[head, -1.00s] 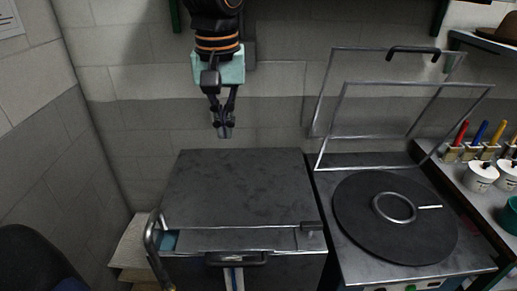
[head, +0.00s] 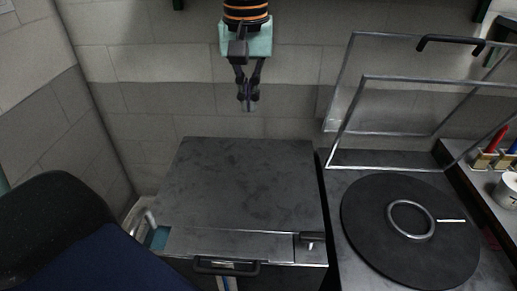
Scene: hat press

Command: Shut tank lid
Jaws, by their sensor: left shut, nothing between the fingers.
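The tank lid (head: 245,185) is a flat dark grey panel lying level over the tank at the middle of the head view. A narrow front strip (head: 225,244) with a dark handle (head: 227,267) lies along its front edge. A little blue shows at the tank's front left corner. My left gripper (head: 248,104) hangs above and behind the lid, in front of the block wall, pointing down. Its fingers are together with nothing between them, and it is clear of the lid. My right gripper is not in view.
To the right, a press holds a round dark plate (head: 411,232) with a ring on it, under a raised wire-frame cover (head: 400,120). A dark blue chair (head: 70,240) stands at the front left. Brushes (head: 494,142) and a white pot (head: 508,190) are on the right shelf.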

